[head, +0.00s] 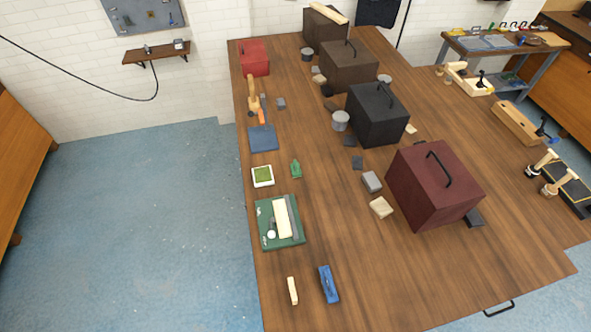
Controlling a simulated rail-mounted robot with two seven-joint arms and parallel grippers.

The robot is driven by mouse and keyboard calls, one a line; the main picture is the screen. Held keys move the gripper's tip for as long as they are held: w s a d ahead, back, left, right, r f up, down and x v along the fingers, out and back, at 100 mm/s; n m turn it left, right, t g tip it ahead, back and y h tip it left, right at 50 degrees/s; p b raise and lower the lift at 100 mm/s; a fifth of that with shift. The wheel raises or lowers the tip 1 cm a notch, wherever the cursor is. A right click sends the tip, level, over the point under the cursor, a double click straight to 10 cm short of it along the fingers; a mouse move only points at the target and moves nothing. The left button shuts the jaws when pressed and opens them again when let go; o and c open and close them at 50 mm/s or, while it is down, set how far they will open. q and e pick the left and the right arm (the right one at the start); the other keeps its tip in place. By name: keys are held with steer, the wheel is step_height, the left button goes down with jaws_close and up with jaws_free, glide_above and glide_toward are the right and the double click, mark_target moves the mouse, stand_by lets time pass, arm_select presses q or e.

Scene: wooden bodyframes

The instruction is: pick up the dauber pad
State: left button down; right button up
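A small white square tray or frame with a green pad inside (262,176) lies near the left edge of the long wooden table; it looks most like the dauber pad, though I cannot tell for certain. A small dark-green object (296,169) stands just to its right, apart from it. Nothing covers the green pad. Neither of my grippers shows in the head view.
A dark red box (433,186) and black box (377,115) stand to the right. Blue floor (150,240) is open at left.

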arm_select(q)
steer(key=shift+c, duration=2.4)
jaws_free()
